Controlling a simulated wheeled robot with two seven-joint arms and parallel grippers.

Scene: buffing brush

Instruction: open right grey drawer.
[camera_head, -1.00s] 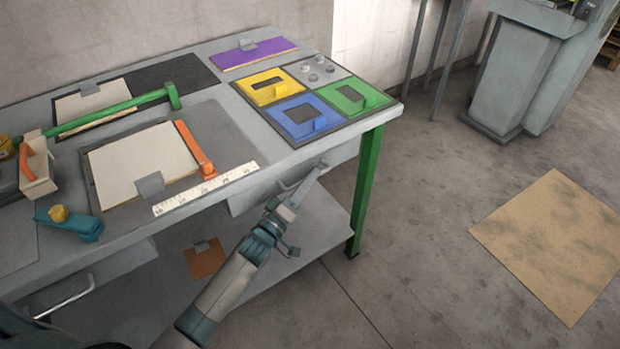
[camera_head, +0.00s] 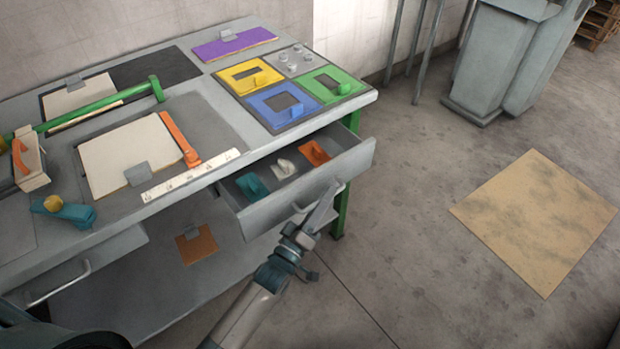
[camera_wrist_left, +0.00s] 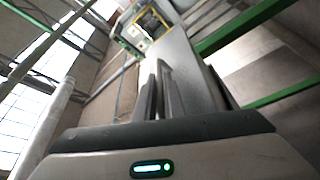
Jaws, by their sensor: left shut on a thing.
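The right grey drawer (camera_head: 308,194) under the workbench stands open in the head view. A teal, a white and an orange item lie inside it. My left gripper (camera_head: 322,208) is shut on the drawer's handle (camera_head: 305,207) at the drawer front; the fingers hide part of the handle. The left wrist view shows the two fingers (camera_wrist_left: 162,92) close together against the grey drawer front (camera_wrist_left: 192,75). My right gripper is not in view.
The workbench (camera_head: 195,100) carries coloured frames, boards and a green bar. A left drawer handle (camera_head: 60,285) shows at lower left. A green table leg (camera_head: 341,212) stands behind the open drawer. Open floor with a tan mat (camera_head: 535,222) lies to the right.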

